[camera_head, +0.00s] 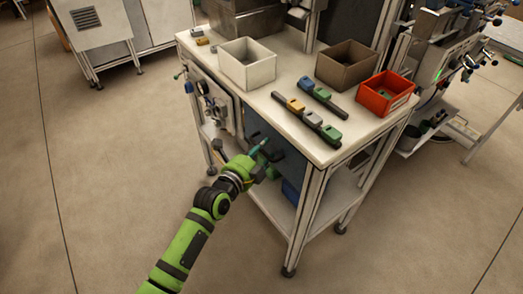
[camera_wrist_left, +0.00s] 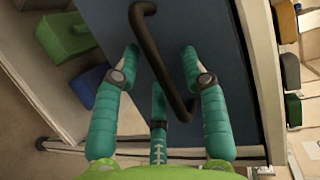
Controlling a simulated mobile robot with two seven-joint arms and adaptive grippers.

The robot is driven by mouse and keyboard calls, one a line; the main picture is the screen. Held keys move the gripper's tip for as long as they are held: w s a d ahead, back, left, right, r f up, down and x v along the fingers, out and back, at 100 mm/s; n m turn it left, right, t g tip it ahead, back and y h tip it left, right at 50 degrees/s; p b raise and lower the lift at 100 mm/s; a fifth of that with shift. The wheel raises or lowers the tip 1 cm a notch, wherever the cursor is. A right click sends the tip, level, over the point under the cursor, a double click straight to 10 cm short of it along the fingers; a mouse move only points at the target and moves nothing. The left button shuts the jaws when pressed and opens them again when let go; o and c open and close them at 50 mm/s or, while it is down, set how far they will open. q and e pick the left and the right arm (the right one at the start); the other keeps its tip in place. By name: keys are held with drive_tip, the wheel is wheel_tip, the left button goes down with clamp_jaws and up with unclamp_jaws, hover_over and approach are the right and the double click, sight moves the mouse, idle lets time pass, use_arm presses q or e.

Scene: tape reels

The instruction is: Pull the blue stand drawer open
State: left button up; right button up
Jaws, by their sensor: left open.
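The blue drawer front (camera_head: 288,155) is under the stand's white top, and it fills the middle of the left wrist view (camera_wrist_left: 205,22). Its dark bar handle (camera_wrist_left: 160,62) slants across that view. My left gripper (camera_head: 264,157) is at the drawer front and partly hides the handle in the head view. In the left wrist view, the teal fingers of the gripper (camera_wrist_left: 160,56) are spread open on either side of the handle bar, and the bar passes between them. Contact with the bar cannot be told. No gap shows around the drawer front. My right gripper is not in view.
On the stand top (camera_head: 255,105) are a white bin (camera_head: 247,66), a brown bin (camera_head: 346,67), a red bin (camera_head: 387,95) and dark racks with coloured blocks (camera_head: 306,117). A blue bin (camera_head: 291,190) is on the lower shelf. Floor before the stand is clear.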

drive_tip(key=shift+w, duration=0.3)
use_arm(q)
clamp_jaws()
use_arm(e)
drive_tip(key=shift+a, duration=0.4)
use_arm(q)
drive_tip(key=s+a+p, duration=0.3)
drive_tip(key=s+a, duration=0.5)
drive_tip(key=a, duration=0.3)
drive_tip(key=s+a+p, duration=0.4)
drive_tip(key=s+a, duration=0.4)
drive_tip(key=a, duration=0.3)
drive_tip(key=shift+s+a, duration=0.25)
drive_tip(key=shift+a, duration=0.1)
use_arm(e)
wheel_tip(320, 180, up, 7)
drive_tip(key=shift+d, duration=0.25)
use_arm(q)
drive_tip(key=shift+f, duration=0.1)
unclamp_jaws()
